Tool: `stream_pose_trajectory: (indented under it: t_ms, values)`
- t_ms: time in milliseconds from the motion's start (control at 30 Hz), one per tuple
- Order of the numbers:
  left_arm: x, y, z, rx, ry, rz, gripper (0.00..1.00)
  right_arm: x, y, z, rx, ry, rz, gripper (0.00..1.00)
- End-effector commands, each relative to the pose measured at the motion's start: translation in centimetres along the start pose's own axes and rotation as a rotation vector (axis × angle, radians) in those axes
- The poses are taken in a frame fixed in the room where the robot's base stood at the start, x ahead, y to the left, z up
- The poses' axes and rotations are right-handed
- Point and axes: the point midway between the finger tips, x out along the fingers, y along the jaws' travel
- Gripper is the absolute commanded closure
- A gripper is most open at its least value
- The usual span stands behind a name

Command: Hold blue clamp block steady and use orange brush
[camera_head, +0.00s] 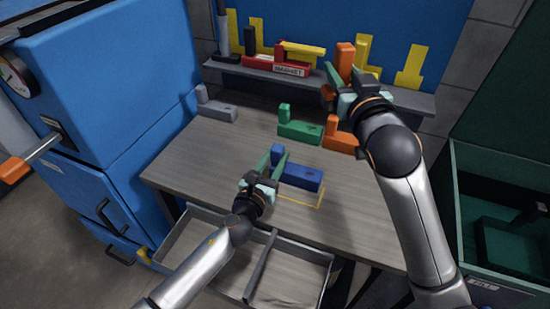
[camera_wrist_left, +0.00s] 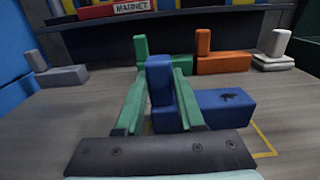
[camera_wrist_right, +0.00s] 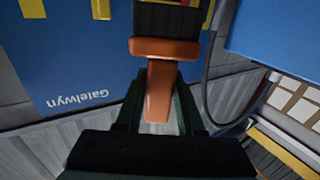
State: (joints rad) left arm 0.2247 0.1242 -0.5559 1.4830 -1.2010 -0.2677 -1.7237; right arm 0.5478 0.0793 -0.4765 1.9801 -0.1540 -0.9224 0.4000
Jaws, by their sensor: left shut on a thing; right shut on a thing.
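The blue clamp block (camera_head: 303,178) lies on the wooden table with its upright post at the left end. My left gripper (camera_head: 272,159) is shut on that post; the left wrist view shows the green fingers on either side of the blue block (camera_wrist_left: 222,108). My right gripper (camera_head: 349,78) is raised in front of the shelf, shut on the orange brush (camera_head: 345,57). In the right wrist view the brush's orange handle (camera_wrist_right: 160,88) is between the fingers, with its dark bristles pointing away from the gripper. The brush is well apart from the blue block.
A green block (camera_head: 300,128), an orange block (camera_head: 341,137) and a grey block (camera_head: 217,110) stand along the table's back. A yellow outline (camera_head: 318,200) lies beside the blue block. The shelf (camera_head: 300,77) holds a red magnet-labelled item (camera_head: 275,66). An open drawer (camera_head: 295,275) juts out in front.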

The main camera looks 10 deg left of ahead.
Motion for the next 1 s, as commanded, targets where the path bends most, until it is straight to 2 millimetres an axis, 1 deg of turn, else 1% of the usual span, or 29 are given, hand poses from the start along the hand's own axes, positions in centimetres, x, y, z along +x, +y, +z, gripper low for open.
stream_pose_trajectory:
  t_ms: [33,133,633,767,833,1000]
  values:
    - [0.0,0.0,0.0,0.000,0.000,0.000,0.89,0.0,0.0,-0.1,0.000,0.001,0.000,1.00]
    - [0.0,0.0,0.0,0.000,0.001,0.000,1.00,0.0,0.0,-0.1,0.000,0.001,0.000,1.00]
    - [0.0,0.0,0.0,0.001,0.001,0.000,1.00,0.2,-0.1,-0.3,-0.001,0.002,-0.004,1.00]
    - [0.0,0.0,0.0,0.001,0.001,0.000,1.00,1.4,-0.3,-1.2,-0.007,0.005,-0.022,1.00]
    - [0.0,0.0,0.0,0.001,0.001,0.000,1.00,2.2,-0.6,-1.8,-0.012,0.005,-0.046,1.00]
    - [0.0,0.0,0.0,0.000,0.001,0.000,1.00,3.9,-1.7,-2.6,-0.018,0.004,-0.149,1.00]
